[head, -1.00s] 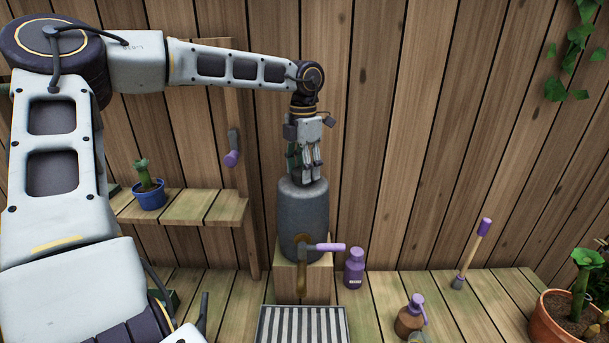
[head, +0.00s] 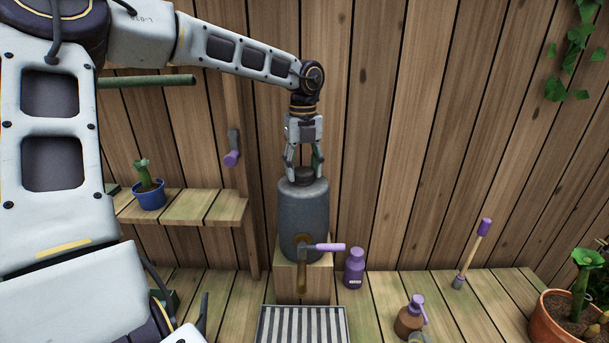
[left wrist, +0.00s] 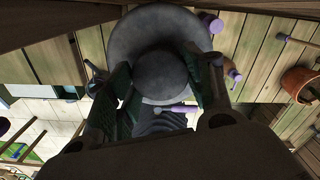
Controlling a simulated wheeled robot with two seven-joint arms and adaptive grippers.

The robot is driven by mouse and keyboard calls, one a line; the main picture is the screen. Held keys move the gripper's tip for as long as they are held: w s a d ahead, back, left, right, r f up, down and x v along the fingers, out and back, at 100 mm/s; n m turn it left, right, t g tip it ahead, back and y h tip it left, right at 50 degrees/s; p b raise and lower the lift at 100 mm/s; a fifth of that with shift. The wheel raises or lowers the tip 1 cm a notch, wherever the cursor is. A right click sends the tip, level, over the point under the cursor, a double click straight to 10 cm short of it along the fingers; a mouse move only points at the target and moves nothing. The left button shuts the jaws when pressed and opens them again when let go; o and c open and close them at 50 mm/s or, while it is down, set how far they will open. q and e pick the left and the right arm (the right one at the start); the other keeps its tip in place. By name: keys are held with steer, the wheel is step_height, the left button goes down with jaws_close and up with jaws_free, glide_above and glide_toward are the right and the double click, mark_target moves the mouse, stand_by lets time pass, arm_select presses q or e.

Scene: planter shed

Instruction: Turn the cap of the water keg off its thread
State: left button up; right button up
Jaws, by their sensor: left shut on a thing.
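The water keg (head: 303,212) is a grey cylinder standing upright on a wooden block, with a brass tap (head: 302,262) and purple tap handle (head: 325,247) at its lower front. Its dark round cap (head: 304,174) is on top. My left gripper (head: 304,172) points straight down over the keg, its fingers on either side of the cap and shut on it. The left wrist view shows the cap (left wrist: 162,77) between the two fingers, with the keg's top (left wrist: 130,38) around and behind it. Whether the cap sits on its thread or is lifted slightly cannot be told. My right gripper is not in view.
A striped grate tray (head: 304,310) lies before the keg. A purple bottle (head: 354,268) stands close at its right, a brown spray bottle (head: 411,316) nearer. A potted cactus (head: 148,188) is on the left shelf. A hand tool (head: 473,254) leans at right.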

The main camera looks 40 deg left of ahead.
mark_target(303, 170)
arm_select(q)
steer(key=n, duration=0.5)
steer(key=shift+n, duration=0.3)
steer(key=shift+r+p, duration=0.35)
steer(key=shift+r, duration=0.45)
stand_by(0.6)
steer(key=shift+r+p, duration=1.1)
steer(key=shift+r, duration=0.8)
steer(key=shift+r, duration=0.1)
